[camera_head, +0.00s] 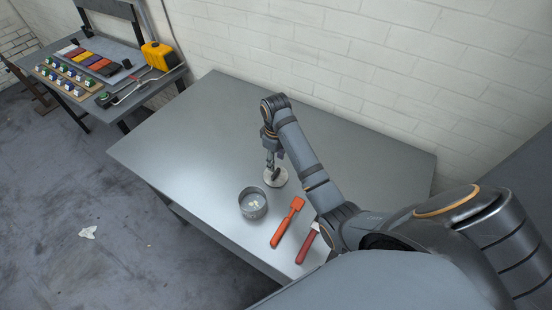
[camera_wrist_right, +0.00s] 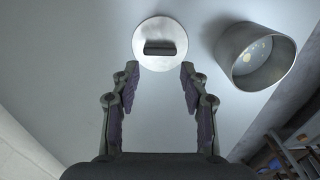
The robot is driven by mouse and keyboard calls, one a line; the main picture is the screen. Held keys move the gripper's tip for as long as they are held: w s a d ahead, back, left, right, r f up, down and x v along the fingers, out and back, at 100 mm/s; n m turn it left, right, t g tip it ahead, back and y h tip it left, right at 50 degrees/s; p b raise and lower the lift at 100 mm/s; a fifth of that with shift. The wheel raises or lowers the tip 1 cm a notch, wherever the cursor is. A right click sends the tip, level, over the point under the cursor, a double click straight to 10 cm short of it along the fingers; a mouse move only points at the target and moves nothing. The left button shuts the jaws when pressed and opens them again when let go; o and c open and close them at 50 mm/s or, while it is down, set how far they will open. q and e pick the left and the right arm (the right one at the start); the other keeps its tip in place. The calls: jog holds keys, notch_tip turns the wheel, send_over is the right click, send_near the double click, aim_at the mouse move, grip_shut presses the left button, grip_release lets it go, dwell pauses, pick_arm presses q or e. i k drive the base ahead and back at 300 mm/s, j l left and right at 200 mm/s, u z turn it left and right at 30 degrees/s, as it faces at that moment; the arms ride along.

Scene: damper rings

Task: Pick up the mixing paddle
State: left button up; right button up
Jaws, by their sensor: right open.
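An orange tool with a broad flat head, which looks like the mixing paddle (camera_head: 288,222), lies flat near the table's front edge, right of the pot. My right gripper (camera_head: 271,166) is beyond it, pointing down over a round metal lid (camera_head: 277,181). In the right wrist view my right gripper (camera_wrist_right: 160,72) is open and empty, its fingertips just short of the lid (camera_wrist_right: 160,61) with its dark bar handle. The paddle does not show in the right wrist view. My left gripper is not in view.
An open grey metal pot (camera_head: 253,203) with pale bits inside stands left of the paddle; the right wrist view also shows the pot (camera_wrist_right: 238,50). A red-handled tool (camera_head: 307,247) lies right of the paddle, close to my right arm. The table's left part (camera_head: 190,130) is clear.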

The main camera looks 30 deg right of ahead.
aim_at(298, 205)
jog(key=k+j, duration=0.5)
jog(key=k, duration=0.2)
jog(key=k+j, duration=0.5)
jog(key=k, duration=0.15)
